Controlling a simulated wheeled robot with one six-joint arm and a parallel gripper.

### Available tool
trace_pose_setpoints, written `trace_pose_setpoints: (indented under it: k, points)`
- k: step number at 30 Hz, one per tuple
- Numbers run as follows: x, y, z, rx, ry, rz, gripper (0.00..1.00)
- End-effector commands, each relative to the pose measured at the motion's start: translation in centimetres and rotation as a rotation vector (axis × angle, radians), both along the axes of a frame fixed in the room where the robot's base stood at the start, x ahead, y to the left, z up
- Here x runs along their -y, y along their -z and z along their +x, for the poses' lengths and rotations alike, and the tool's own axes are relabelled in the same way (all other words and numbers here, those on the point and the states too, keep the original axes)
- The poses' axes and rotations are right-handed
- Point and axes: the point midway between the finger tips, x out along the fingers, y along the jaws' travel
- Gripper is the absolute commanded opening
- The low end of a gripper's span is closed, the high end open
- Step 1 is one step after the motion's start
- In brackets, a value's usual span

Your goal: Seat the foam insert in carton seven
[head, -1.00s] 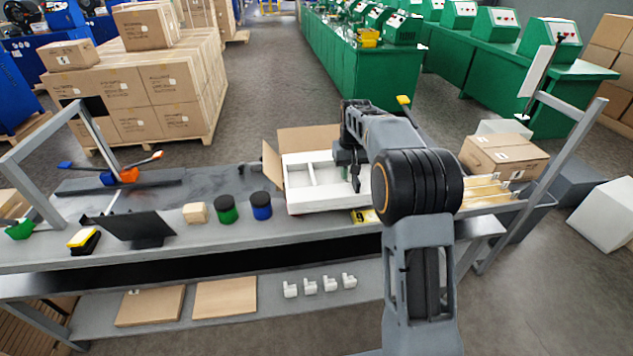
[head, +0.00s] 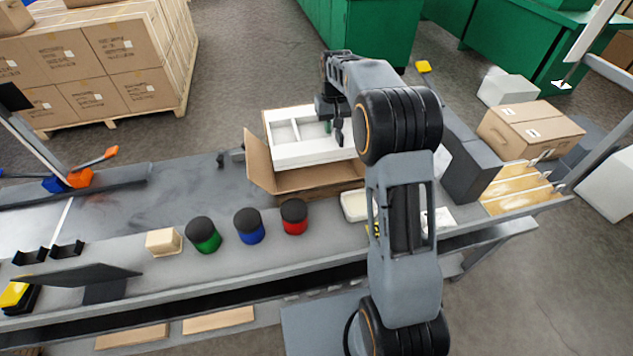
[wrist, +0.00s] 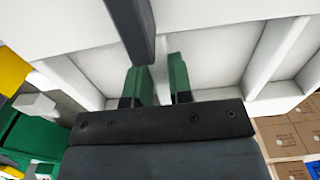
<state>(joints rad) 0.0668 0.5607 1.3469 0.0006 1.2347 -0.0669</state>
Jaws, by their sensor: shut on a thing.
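The foam insert (head: 287,152) is a white tray with compartments, at the upper middle of the head view. My gripper (head: 337,128) is over it, with its fingers down at one of its inner walls. In the wrist view, the green-tipped fingers (wrist: 157,84) are shut on a wall of the white foam (wrist: 95,20). An open brown carton (head: 315,180) is directly at the insert, with a flap standing out at its left. Its front part shows below the insert. I cannot tell how deep the insert sits in it. No number is readable on the carton.
Green (head: 203,235), blue (head: 249,226) and red (head: 294,217) jars with black lids stand in front of the carton. A small beige block (head: 163,242) is left of them. A closed carton (head: 530,130) and dark grey boxes (head: 470,165) are at right. The bench left of the carton is mostly clear.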

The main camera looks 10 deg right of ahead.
Motion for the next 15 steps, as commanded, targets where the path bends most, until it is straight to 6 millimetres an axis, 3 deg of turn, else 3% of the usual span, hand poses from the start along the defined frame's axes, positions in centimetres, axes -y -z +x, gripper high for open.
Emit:
trace_pose_setpoints:
  k: [8,15]
  points:
    - [0.0,4.9,-0.1,-0.003,0.0,0.0,0.0]
    - [0.0,10.8,-0.1,-0.003,0.0,0.0,0.0]
